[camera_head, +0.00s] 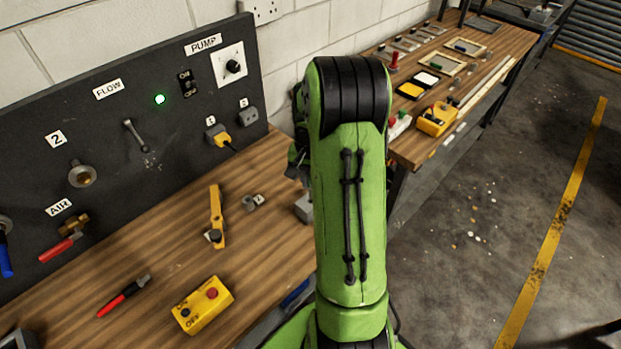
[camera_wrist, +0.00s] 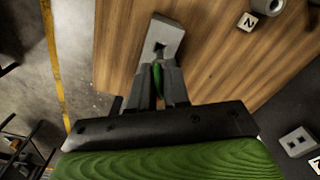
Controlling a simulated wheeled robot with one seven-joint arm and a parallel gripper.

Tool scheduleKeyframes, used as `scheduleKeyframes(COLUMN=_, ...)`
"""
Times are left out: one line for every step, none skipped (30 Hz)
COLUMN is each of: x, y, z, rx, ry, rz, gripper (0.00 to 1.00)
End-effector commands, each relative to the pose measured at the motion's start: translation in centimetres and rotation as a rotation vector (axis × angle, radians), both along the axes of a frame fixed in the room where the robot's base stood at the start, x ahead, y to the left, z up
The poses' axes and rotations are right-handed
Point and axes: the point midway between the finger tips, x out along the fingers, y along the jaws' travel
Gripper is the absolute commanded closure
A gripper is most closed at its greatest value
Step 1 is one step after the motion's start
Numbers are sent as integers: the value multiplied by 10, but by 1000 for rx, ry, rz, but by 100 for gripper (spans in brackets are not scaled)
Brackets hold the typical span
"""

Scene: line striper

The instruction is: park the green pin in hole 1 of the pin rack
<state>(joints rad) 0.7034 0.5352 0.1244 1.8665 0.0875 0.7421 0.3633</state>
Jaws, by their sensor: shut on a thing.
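In the wrist view my gripper (camera_wrist: 160,82) is shut on the green pin (camera_wrist: 157,76), which shows as a narrow green strip between the fingers. Just beyond the fingertips a grey block (camera_wrist: 170,33) with a dark square hole lies on the wooden bench; it looks like the pin rack. The pin's tip points to the hole's side of the block. I cannot tell whether the tip is in the hole or above it, and no hole number is readable. In the head view my green arm hides the gripper and the pin. A grey block (camera_head: 303,207) shows partly beside the arm.
The dark panel (camera_head: 120,110) with knobs, switch and sockets stands behind the bench. A second bench (camera_head: 505,45) with several items stands to the right.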

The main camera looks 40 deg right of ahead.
Motion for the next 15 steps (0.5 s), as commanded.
scheduleKeyframes(x=0, y=0, z=-2, rx=0, ry=0, rz=0, gripper=100)
scheduleKeyframes(x=0, y=0, z=-2, rx=0, ry=0, rz=0, gripper=100)
scheduleKeyframes(x=0, y=0, z=-3, rx=0, ry=0, rz=0, gripper=100)
scheduleKeyframes(x=0, y=0, z=-3, rx=0, ry=0, rz=0, gripper=100)
scheduleKeyframes(x=0, y=0, z=-4, rx=0, ry=0, rz=0, gripper=100)
scheduleKeyframes(x=0, y=0, z=-4, rx=0, ry=0, rz=0, gripper=100)
scheduleKeyframes(x=0, y=0, z=-5, rx=0, ry=0, rz=0, gripper=100)
scheduleKeyframes(x=0, y=0, z=-5, rx=0, ry=0, rz=0, gripper=100)
scheduleKeyframes(x=0, y=0, z=-6, rx=0, ry=0, rz=0, gripper=100)
scheduleKeyframes(x=0, y=0, z=-6, rx=0, ry=0, rz=0, gripper=100)
scheduleKeyframes(x=0, y=0, z=-7, rx=0, ry=0, rz=0, gripper=100)
scheduleKeyframes(x=0, y=0, z=-7, rx=0, ry=0, rz=0, gripper=100)
scheduleKeyframes(x=0, y=0, z=-8, rx=0, ry=0, rz=0, gripper=100)
scheduleKeyframes(x=0, y=0, z=-8, rx=0, ry=0, rz=0, gripper=100)
scheduleKeyframes(x=0, y=0, z=-9, rx=0, ry=0, rz=0, gripper=100)
